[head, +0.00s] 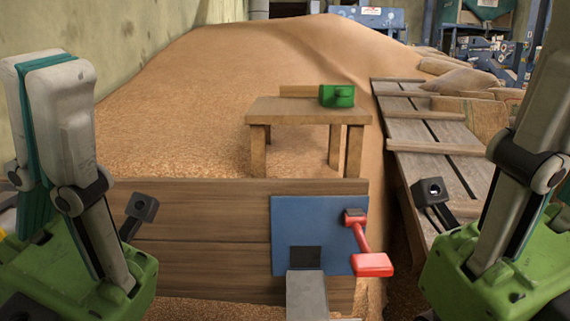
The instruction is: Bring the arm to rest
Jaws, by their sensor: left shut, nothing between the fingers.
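My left gripper (42,62) stands at the left edge of the head view, its green body at the bottom and its grey fingers pointing up. The fingers are together, with teal pads between them and nothing held. My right gripper (525,140) stands at the right edge, also pointing up. Its fingertips run out of the top of the picture, so I cannot tell whether it is open or shut. Both grippers appear clear of the wooden wall, the table and the red lever.
A wooden wall (190,222) ahead carries a blue panel (300,222), a red lever (368,255) and a grey chute (306,295). Behind it are a grain heap (190,110) and a wooden table (275,112) bearing a green box (337,95). A plank walkway (425,145) and sacks (462,80) lie right.

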